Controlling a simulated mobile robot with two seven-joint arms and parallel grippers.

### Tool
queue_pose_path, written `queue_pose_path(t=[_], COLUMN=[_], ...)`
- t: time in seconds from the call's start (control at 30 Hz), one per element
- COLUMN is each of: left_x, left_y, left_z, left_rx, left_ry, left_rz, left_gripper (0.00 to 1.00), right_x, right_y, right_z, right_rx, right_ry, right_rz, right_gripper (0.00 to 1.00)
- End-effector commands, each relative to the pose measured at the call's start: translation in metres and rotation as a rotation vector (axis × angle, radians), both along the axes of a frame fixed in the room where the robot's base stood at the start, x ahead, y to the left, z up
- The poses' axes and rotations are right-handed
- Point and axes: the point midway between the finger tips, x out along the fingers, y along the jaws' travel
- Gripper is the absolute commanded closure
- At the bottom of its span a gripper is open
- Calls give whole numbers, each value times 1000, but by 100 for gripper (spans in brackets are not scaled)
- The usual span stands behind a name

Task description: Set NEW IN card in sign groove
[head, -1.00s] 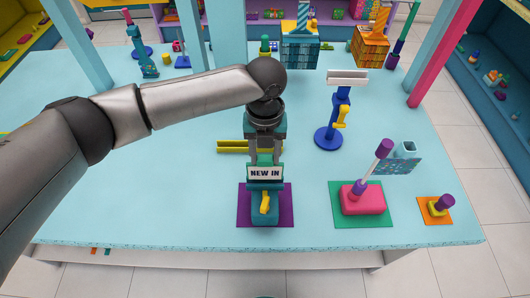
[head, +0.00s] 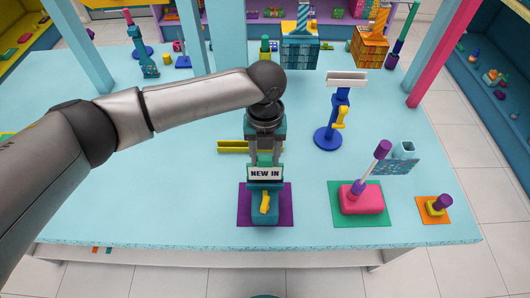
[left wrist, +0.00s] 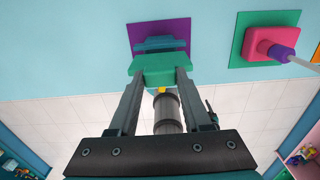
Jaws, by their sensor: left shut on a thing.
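The NEW IN card (head: 265,173) is a white plate with dark letters, upright, with a teal top part (head: 265,159). My left gripper (head: 265,157) points down and is shut on that teal part, which shows as a green bar (left wrist: 165,69) between the fingers in the left wrist view. Just below the card is a teal block (head: 259,215) with a yellow piece (head: 264,202), on a purple mat (head: 285,205). I cannot tell whether the card touches the block. A blue stand (head: 328,137) with a white, grooved-looking top bar (head: 346,79) stands to the right. My right gripper is out of view.
A pink block (head: 362,198) with a tilted purple-ended rod stands on a green mat to the right. A purple-and-yellow piece (head: 438,206) sits on an orange mat. Yellow bars (head: 233,147) lie behind my gripper. Upright posts stand at the back. The table's left side is mostly clear.

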Motion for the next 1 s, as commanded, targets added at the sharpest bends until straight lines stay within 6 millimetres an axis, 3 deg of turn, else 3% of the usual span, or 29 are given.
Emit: queue_pose_path(t=[1.0], left_x=[0], left_y=[0], left_z=[0], left_rx=[-1], left_ry=[-1], left_rz=[0], left_gripper=[100], right_x=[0], right_y=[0], right_z=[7], right_rx=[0], right_ry=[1], right_rz=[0], right_gripper=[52])
